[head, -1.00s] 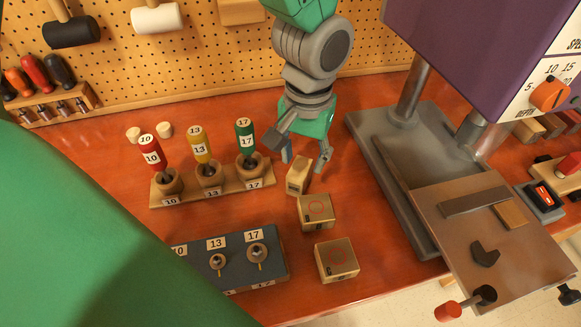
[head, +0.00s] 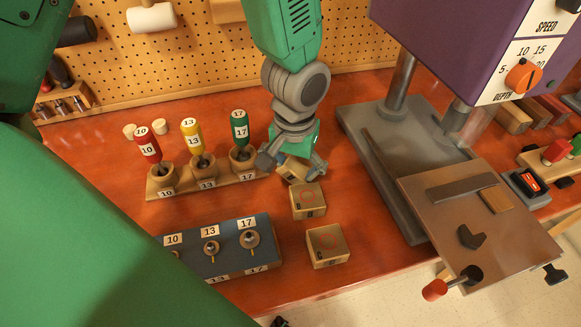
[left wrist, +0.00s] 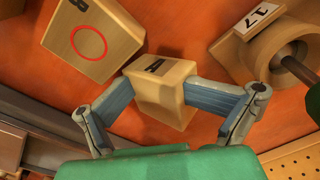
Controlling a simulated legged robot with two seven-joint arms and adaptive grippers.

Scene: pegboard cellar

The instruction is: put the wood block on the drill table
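The wood block (head: 292,168), a small pale block, is between the fingers of my left gripper (head: 292,170), above or on the red bench. In the left wrist view the block (left wrist: 163,92) shows a letter A on one face, and the pads of my left gripper (left wrist: 163,95) press on its two sides. Whether it is clear of the bench is hard to tell. The drill table (head: 440,205) is the brown plate at the right, in front of the purple drill press. It bears a dark bar, a small wood piece and a dark clamp piece. My right gripper is not in view.
Two more wood blocks with red circles, one (head: 308,200) just below my left gripper and one (head: 327,245) nearer the front edge, lie close by. A rack with numbered screwdrivers (head: 215,187) stands left. A grey-blue numbered stand (head: 225,262) is in front of it.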

